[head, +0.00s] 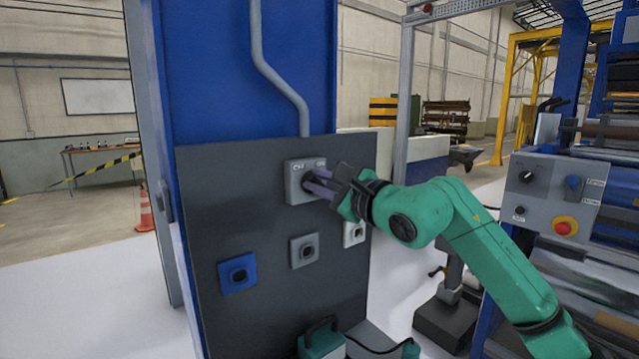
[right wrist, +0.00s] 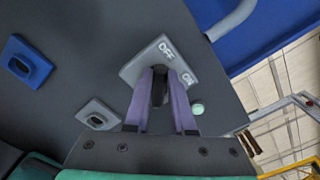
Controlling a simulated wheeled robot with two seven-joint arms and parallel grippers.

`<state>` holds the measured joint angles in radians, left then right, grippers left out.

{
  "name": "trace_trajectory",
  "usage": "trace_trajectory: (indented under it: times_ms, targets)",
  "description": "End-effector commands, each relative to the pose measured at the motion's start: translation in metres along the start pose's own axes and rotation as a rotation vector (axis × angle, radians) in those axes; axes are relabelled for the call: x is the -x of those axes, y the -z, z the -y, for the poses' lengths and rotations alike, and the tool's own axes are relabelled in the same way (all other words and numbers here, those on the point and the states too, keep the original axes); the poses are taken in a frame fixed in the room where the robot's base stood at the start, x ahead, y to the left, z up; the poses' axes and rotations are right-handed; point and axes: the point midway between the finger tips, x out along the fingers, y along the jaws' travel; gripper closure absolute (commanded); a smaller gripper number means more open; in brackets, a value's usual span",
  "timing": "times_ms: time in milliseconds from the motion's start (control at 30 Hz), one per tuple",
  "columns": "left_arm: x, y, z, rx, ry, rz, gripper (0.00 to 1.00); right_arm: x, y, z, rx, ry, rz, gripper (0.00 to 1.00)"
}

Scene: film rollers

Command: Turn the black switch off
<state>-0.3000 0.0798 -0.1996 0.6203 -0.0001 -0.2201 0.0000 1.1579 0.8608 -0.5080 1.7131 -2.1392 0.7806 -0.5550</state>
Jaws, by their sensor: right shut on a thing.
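The grey switch box (head: 295,188), marked OFF and ON along its top, is mounted high on the dark panel. The black switch (right wrist: 159,92) is its knob, seen between two purple fingers in the right wrist view. My right gripper (head: 318,186) reaches in from the right, its fingers shut on the knob from both sides. The box's face with the words OFF and ON also shows in the wrist view (right wrist: 138,68). The fingers hide much of the knob, so I cannot tell its exact angle. My left gripper is not in view.
Below on the dark panel (head: 205,200) are a blue socket (head: 238,274), a grey socket (head: 304,251) and a white one (head: 354,234). A machine with a control box (head: 551,190) stands at the right.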

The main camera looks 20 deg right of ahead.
Motion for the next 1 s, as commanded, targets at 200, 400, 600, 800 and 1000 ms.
trace_trajectory:
  times_ms: [200, 400, 600, 800, 1000]
  targets:
    - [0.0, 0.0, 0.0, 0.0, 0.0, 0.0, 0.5, 0.0, 0.0, 0.0, 0.003, 0.001, 0.001, 0.74]
    - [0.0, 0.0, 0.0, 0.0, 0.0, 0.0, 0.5, 0.0, 0.0, 0.0, 0.002, 0.001, 0.0, 0.47]
    - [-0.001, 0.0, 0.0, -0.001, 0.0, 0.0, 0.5, 0.001, 0.001, 0.0, 0.001, 0.001, 0.0, 0.47]
    - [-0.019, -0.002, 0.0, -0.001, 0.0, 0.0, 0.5, 0.028, 0.005, -0.004, 0.004, 0.003, -0.001, 0.47]
    - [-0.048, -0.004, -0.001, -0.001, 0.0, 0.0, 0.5, 0.087, 0.007, -0.005, 0.006, 0.004, -0.003, 0.47]
